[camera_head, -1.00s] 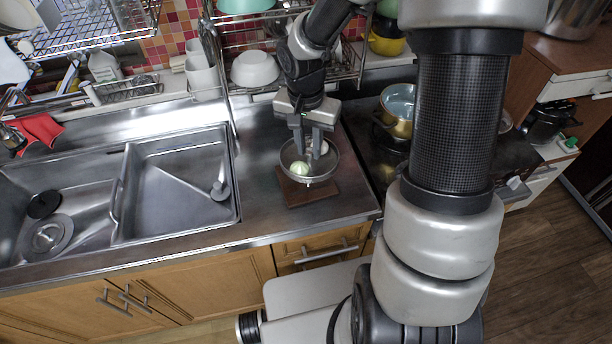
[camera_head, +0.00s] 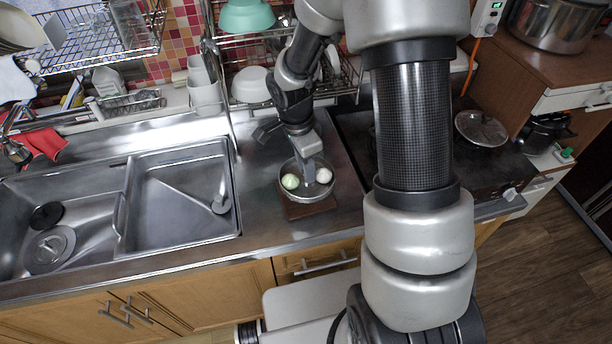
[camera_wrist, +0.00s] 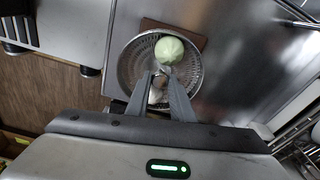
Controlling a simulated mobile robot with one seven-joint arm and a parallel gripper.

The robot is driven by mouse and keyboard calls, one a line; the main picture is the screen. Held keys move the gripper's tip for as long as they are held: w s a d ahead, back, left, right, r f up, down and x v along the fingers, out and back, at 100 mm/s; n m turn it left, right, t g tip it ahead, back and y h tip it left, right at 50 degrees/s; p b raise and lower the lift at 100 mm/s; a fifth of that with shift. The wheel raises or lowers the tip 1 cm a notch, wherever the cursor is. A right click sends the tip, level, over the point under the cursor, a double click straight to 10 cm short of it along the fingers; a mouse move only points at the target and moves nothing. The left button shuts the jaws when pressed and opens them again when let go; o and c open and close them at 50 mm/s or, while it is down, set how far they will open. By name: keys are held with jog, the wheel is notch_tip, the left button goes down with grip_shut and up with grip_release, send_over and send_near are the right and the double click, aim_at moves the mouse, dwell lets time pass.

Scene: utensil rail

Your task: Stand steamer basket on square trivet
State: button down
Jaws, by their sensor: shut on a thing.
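The steamer basket (camera_head: 299,194) is a round, perforated metal bowl holding a pale green ball (camera_head: 290,181) and a white ball (camera_head: 323,175). The square trivet (camera_head: 309,211) is a brown board on the counter, with its front edge showing below the basket. My gripper (camera_head: 307,180) points down into the basket and is shut on it. In the wrist view, the fingers (camera_wrist: 163,82) meet at the basket's middle, beside the green ball (camera_wrist: 169,50). The basket (camera_wrist: 129,69) overlaps the trivet (camera_wrist: 192,37), whose corner sticks out. Whether they touch, I cannot tell.
The sink (camera_head: 172,200) lies to the left. A dish rack with a white bowl (camera_head: 251,85) stands behind. The dark stove and a glass lid (camera_head: 482,128) are to the right. Bare counter (camera_head: 258,205) lies left of the trivet.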

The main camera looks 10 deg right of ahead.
jog(key=shift+f, duration=1.65)
jog(key=shift+f, duration=0.2)
jog(key=c, duration=1.5)
grip_release()
jog(key=shift+c, duration=0.2)
